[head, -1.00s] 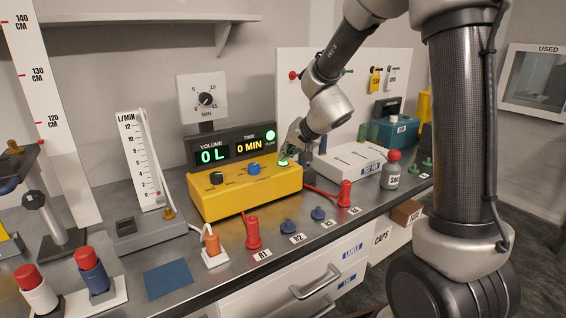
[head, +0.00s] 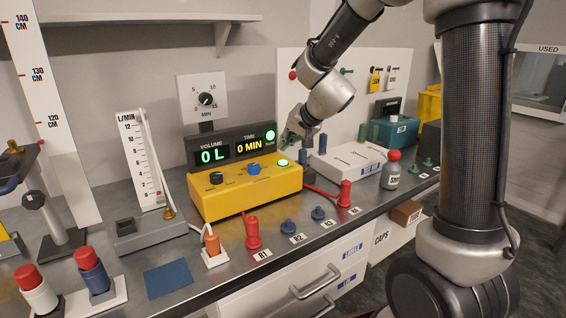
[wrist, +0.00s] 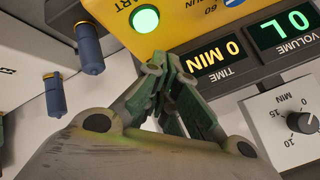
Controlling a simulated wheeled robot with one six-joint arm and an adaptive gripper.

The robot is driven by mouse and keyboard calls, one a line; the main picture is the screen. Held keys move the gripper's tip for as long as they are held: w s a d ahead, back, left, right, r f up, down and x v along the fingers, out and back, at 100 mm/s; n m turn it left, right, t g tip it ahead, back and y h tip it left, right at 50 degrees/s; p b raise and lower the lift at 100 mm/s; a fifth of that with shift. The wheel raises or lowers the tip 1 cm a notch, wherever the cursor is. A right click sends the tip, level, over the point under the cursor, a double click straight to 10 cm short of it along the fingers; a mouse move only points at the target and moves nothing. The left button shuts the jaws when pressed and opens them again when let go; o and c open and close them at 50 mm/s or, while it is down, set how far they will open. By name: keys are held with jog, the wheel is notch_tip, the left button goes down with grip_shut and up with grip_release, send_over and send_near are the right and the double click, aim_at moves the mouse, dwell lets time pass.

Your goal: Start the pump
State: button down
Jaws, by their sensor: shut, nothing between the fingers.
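The yellow pump box (head: 245,190) stands on the bench with a black, a blue and a glowing green button on top. The green button (head: 282,162) is at its right end; it also shows lit in the wrist view (wrist: 145,18), beside the word START. The display (head: 235,150) behind reads 0 L and 0 MIN, and its round FLOW light (head: 270,135) glows green. My gripper (head: 290,139) is shut and empty, above and behind the green button, apart from it. In the wrist view its closed fingertips (wrist: 166,66) are near the display's time window.
A white dial (head: 206,98) stands behind the display. A flow gauge (head: 142,165) is to the left. Two blue posts (wrist: 70,70) stand beside the pump. Red and blue plugs (head: 253,232) line the bench front; a white box (head: 345,162) stands to the right.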

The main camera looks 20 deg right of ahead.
jog(key=shift+r, duration=1.45)
jog(key=s+f+n+g, duration=0.1)
jog(key=s+f+g, duration=0.25)
jog(key=s, duration=0.25)
jog(key=s+d+r+n+h, duration=0.1)
jog(key=s+d, duration=0.3)
jog(key=s, duration=0.5)
jog(key=s+d+r+n+h, duration=0.1)
jog(key=s+d+r, duration=0.2)
jog(key=s, duration=0.7)
jog(key=s+d+r+n+h, duration=0.1)
jog(key=s+d+r, duration=0.1)
jog(key=s+d, duration=0.5)
jog(key=shift+s+g+h, duration=0.35)
jog(key=shift+s+h, duration=0.05)
jog(key=shift+s, duration=0.8)
